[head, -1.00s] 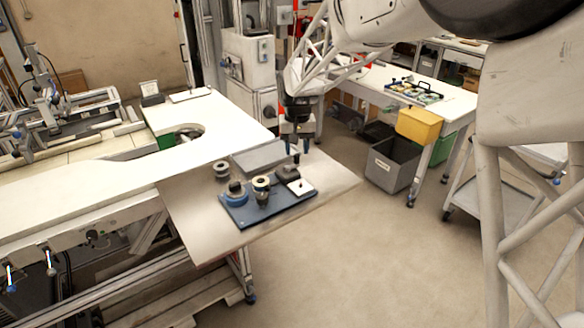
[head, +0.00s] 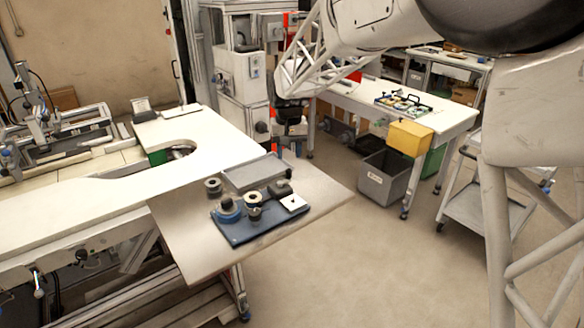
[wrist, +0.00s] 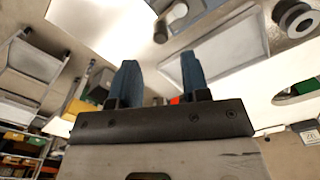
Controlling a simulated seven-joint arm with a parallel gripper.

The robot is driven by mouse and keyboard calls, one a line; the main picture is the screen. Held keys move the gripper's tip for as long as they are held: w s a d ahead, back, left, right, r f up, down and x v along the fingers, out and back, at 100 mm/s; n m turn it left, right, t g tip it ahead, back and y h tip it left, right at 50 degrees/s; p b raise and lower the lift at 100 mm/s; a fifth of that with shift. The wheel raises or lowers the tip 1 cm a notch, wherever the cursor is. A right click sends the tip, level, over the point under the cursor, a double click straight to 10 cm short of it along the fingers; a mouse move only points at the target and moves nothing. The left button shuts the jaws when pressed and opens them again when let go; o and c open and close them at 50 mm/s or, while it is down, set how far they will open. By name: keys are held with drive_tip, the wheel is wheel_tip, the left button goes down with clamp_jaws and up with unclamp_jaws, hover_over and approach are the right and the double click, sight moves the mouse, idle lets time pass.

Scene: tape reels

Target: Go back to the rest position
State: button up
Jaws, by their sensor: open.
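My gripper (head: 290,130) hangs beyond the far side of the small table, apart from the things on it. In the wrist view its two blue fingers (wrist: 157,72) are spread with nothing between them. A blue board (head: 262,232) lies on the table with a blue-based reel (head: 228,211), a pale-topped reel (head: 254,199), a dark block (head: 280,188) and a white square piece (head: 294,203). Another reel (head: 213,187) stands on the table left of the board. One reel shows at the wrist view's upper right (wrist: 297,20).
A shallow grey tray (head: 254,172) lies behind the board. The white bench (head: 110,190) is at left. A workbench (head: 450,118) with a yellow bin (head: 409,136) stands at right, a grey bin (head: 382,178) below it and a cart (head: 480,213) beside it. Floor in front is clear.

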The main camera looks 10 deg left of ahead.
drive_tip(key=s+d+r+m+t, duration=0.1)
drive_tip(key=s+d+r, duration=0.3)
drive_tip(key=s+d, duration=0.45)
drive_tip(key=s+d+r+m, duration=0.1)
drive_tip(key=s+d+r, duration=0.3)
drive_tip(key=s+d, duration=0.5)
drive_tip(key=s+d+f, duration=0.1)
drive_tip(key=s+d, duration=0.3)
drive_tip(key=s, duration=0.3)
drive_tip(key=s+d+f+t, duration=0.1)
drive_tip(key=s+d, duration=0.3)
drive_tip(key=s, duration=0.4)
drive_tip(key=s+d+f+m, duration=0.1)
drive_tip(key=s+d, duration=0.3)
drive_tip(key=s, duration=0.4)
drive_tip(key=shift+d+f+t, duration=0.3)
drive_tip(key=shift+d+f, duration=0.1)
drive_tip(key=shift+f, duration=0.05)
